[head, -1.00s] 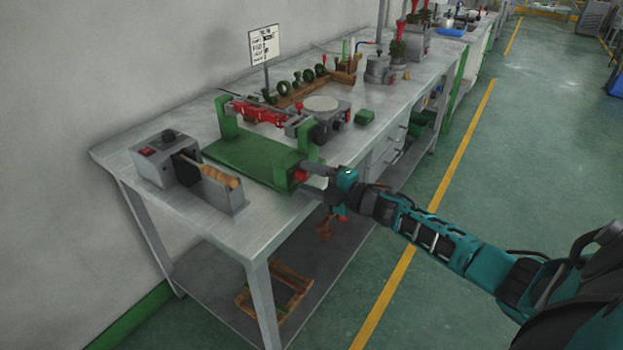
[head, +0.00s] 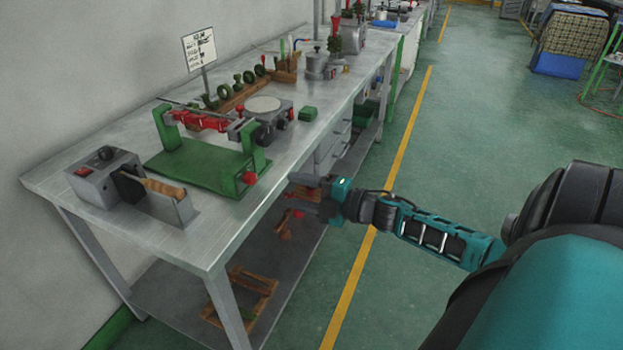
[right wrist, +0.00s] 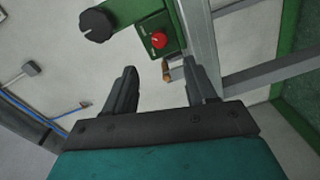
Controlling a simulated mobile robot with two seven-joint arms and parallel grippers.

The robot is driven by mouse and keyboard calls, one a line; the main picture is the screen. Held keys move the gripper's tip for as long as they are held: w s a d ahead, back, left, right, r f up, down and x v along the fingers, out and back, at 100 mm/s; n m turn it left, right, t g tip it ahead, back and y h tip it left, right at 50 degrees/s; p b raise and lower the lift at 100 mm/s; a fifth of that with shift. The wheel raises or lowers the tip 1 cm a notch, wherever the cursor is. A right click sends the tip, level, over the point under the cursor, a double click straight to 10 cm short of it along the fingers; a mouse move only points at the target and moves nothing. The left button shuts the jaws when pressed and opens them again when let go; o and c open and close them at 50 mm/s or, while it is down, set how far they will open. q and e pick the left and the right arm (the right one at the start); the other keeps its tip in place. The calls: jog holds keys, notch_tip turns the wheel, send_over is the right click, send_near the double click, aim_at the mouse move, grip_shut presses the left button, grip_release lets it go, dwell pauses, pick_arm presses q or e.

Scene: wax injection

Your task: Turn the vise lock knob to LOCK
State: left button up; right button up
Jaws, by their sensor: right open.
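The green vise frame (head: 205,168) stands on the metal workbench, with a red clamp part (head: 200,121) across its uprights. Its red lock knob (head: 250,178) is at the base of the near right upright. The knob also shows in the right wrist view (right wrist: 158,41), on a green plate whose marking is too small to read. My right gripper (head: 297,187) is open and empty, just off the bench's front edge and apart from the knob. In the right wrist view the knob lies beyond the gap between the fingertips (right wrist: 160,70). My left gripper is out of view.
A grey box machine (head: 95,180) stands left of the vise. A round-topped device (head: 263,112) and a small green block (head: 308,113) are behind it. The bench's lower shelf (head: 170,285) holds wooden frames. The green floor at right is open.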

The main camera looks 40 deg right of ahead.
jog(key=shift+v, duration=1.3)
jog(key=s+a+f+m+g+h, duration=0.1)
jog(key=s+a+f+m, duration=0.3)
jog(key=a, duration=0.3)
jog(key=s+a+f+m+g+h, duration=0.2)
jog(key=s+a+f+m, duration=0.3)
jog(key=a+m, duration=0.2)
jog(key=s+a+f+m+g+h, duration=0.1)
jog(key=s+a+f+m, duration=0.3)
jog(key=a, duration=0.4)
jog(key=shift+s+f+m+g+h, duration=0.35)
jog(key=shift+f+m+g, duration=0.25)
jog(key=shift+m, duration=0.6)
jog(key=shift+c, duration=0.3)
